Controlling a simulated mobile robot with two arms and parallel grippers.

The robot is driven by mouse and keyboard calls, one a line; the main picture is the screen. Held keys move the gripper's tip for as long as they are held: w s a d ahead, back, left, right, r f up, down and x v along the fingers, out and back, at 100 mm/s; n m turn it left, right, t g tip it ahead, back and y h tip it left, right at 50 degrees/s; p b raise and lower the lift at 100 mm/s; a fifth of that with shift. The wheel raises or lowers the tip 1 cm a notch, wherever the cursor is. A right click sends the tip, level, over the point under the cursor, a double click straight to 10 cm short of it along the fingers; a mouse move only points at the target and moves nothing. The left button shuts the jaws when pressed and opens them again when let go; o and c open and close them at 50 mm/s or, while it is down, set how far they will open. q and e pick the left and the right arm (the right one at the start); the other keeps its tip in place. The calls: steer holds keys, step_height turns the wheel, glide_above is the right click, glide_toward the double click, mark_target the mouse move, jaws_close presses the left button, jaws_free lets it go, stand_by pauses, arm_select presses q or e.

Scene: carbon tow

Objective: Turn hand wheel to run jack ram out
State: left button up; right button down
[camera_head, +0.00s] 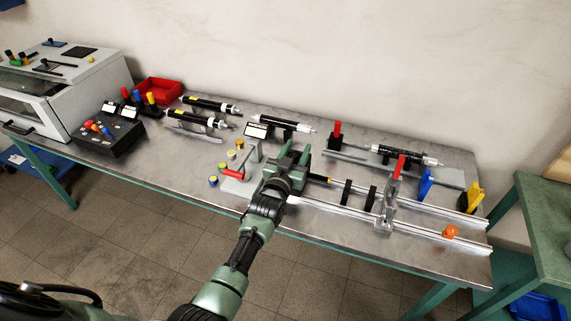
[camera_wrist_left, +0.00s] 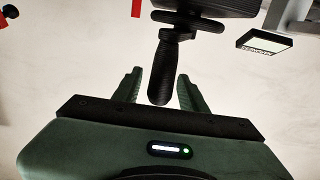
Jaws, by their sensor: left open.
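My left gripper (camera_head: 294,155) reaches over the table toward the inner end of the twin-rail bench. Its two green fingers are open in the left wrist view (camera_wrist_left: 160,90). A black handle (camera_wrist_left: 162,72) lies between the fingers, with a gap on both sides. It joins a flat black piece (camera_wrist_left: 190,20), which appears to be the hand wheel, in front of a dark block (camera_wrist_left: 215,5). In the head view my gripper hides the wheel and most of the jack. A dark rod with a yellow band (camera_head: 318,179), perhaps the ram, shows beyond it. My right gripper is out of view.
Black cylinders (camera_head: 205,104) lie behind.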

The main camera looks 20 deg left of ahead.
arm_select(q)
steer(key=shift+s+p, duration=0.4)
steer(key=s+p, duration=0.3)
steer(key=s, duration=0.2)
steer(key=shift+s+a, duration=0.1)
